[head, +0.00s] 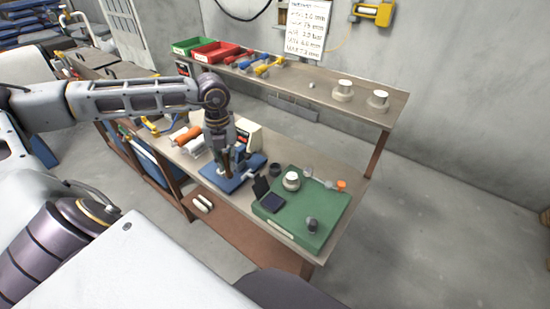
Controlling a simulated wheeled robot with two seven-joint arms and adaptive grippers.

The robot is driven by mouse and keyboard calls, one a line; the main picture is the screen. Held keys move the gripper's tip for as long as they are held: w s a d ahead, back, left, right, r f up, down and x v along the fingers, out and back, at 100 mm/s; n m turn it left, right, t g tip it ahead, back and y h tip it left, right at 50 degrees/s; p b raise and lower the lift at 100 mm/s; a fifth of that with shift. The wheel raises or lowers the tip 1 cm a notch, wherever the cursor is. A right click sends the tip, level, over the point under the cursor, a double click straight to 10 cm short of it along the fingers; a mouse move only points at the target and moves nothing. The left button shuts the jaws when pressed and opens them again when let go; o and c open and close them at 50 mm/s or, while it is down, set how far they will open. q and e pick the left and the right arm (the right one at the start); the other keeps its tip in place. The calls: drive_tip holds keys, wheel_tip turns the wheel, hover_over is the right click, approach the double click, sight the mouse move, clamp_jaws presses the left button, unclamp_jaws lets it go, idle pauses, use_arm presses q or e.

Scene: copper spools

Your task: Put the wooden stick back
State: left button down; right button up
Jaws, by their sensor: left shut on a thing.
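My left gripper (230,166) reaches down over the blue device (226,180) on the workbench. Its fingers are shut on a small brownish piece, which looks like the wooden stick (229,174). The fingers cover most of the stick. I cannot tell whether its lower end touches the blue device. My right gripper is not in view.
A green mat (318,208) to the right holds a white spool (291,181), a dark box (272,202) and small parts. Orange and white rolls (187,136) lie left of the gripper.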

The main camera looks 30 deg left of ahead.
use_arm(q)
drive_tip(key=w+d+f+p, duration=0.2)
drive_tip(key=w+d+p, duration=0.3)
drive_tip(key=w, duration=1)
drive_tip(key=shift+d+f, duration=0.2)
drive_tip(key=shift+d, duration=1.25)
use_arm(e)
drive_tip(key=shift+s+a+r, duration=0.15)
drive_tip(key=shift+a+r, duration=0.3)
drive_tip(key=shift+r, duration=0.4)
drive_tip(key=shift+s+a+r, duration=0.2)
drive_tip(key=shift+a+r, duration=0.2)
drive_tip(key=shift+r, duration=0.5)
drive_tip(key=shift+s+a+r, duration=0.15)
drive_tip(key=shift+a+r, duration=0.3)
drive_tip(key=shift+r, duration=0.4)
use_arm(q)
drive_tip(key=shift+f, duration=0.15)
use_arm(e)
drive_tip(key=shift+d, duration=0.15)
use_arm(q)
drive_tip(key=shift+f+p, duration=0.7)
drive_tip(key=shift+f, duration=1.3)
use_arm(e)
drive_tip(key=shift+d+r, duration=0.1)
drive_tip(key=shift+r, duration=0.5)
use_arm(q)
drive_tip(key=shift+f, duration=0.25)
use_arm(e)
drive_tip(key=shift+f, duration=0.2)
